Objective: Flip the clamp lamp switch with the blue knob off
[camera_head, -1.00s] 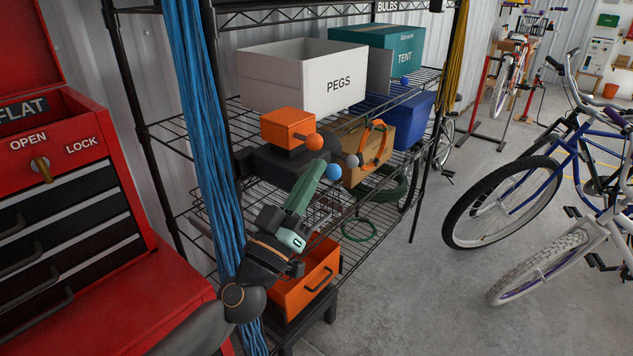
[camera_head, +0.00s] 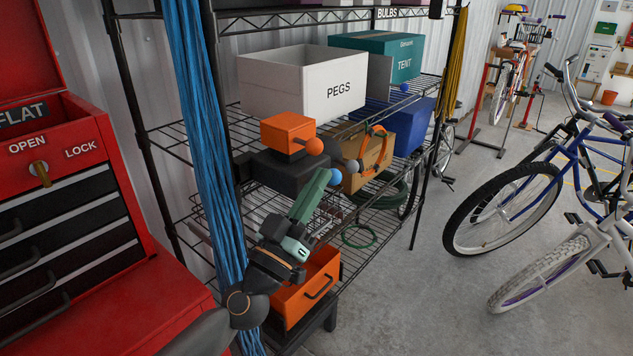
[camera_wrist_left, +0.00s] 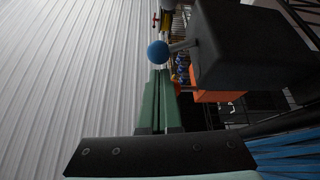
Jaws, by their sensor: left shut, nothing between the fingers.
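A dark box (camera_head: 285,170) sits on the wire shelf, partly behind my left arm. A blue knob (camera_head: 336,176) shows at its lower right, beside the tips of my left gripper (camera_head: 323,173). In the left wrist view the blue knob (camera_wrist_left: 158,52) sits on a short grey lever from a dark box (camera_wrist_left: 252,45). My shut, empty green fingers (camera_wrist_left: 160,75) point at it, with their tips just below it in the picture. I cannot tell if they touch. My right gripper is not in view.
An orange box with an orange knob (camera_head: 314,146) sits above the dark box, and a grey knob (camera_head: 352,166) is close by. Another blue knob (camera_head: 404,88) is farther back. Blue cords (camera_head: 200,150) hang left of the arm.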

